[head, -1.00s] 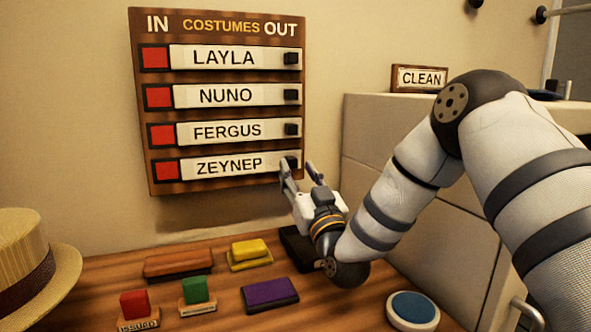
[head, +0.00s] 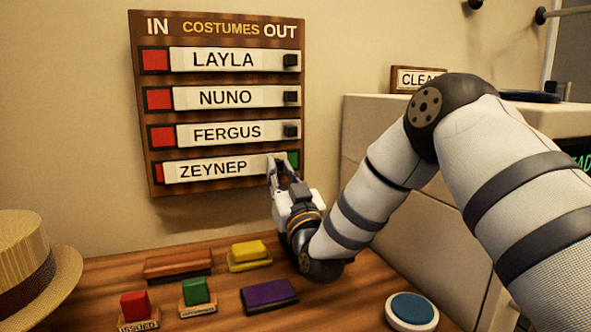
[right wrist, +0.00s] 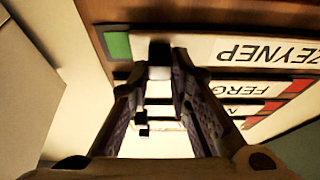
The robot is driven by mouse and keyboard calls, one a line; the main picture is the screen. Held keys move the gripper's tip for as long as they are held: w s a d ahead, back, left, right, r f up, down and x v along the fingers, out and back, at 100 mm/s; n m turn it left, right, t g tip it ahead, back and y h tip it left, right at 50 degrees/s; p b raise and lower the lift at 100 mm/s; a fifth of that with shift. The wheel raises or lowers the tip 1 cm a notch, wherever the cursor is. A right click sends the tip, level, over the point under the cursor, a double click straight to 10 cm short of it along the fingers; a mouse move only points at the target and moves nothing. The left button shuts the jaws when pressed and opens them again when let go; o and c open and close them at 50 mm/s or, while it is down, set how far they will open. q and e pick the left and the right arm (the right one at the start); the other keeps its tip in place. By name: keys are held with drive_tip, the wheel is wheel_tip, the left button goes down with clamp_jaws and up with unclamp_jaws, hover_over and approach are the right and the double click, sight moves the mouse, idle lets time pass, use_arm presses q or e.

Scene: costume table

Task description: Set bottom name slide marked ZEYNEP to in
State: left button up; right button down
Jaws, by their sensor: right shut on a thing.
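The costume board (head: 220,79) hangs on the wall with IN at its left and OUT at its right. The bottom slide marked ZEYNEP (head: 213,170) is partly shifted left. A narrow red strip (head: 159,173) shows at its left end and a green patch (head: 293,160) at its right. My right gripper (head: 279,163) is at the slide's right end, shut on its dark knob (right wrist: 160,52). In the right wrist view, the fingers close around the knob, beside the green patch. My left gripper is out of view.
Below, stamps, a purple block (head: 269,295) and a straw hat (head: 30,265) stand on the wooden table. A pale cabinet (head: 375,140) stands right.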

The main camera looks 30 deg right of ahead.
drive_tip(key=shift+w+a, duration=0.25)
drive_tip(key=shift+a, duration=0.95)
drive_tip(key=c, duration=1.5)
unclamp_jaws()
drive_tip(key=shift+a, duration=0.15)
drive_tip(key=v, duration=1.2)
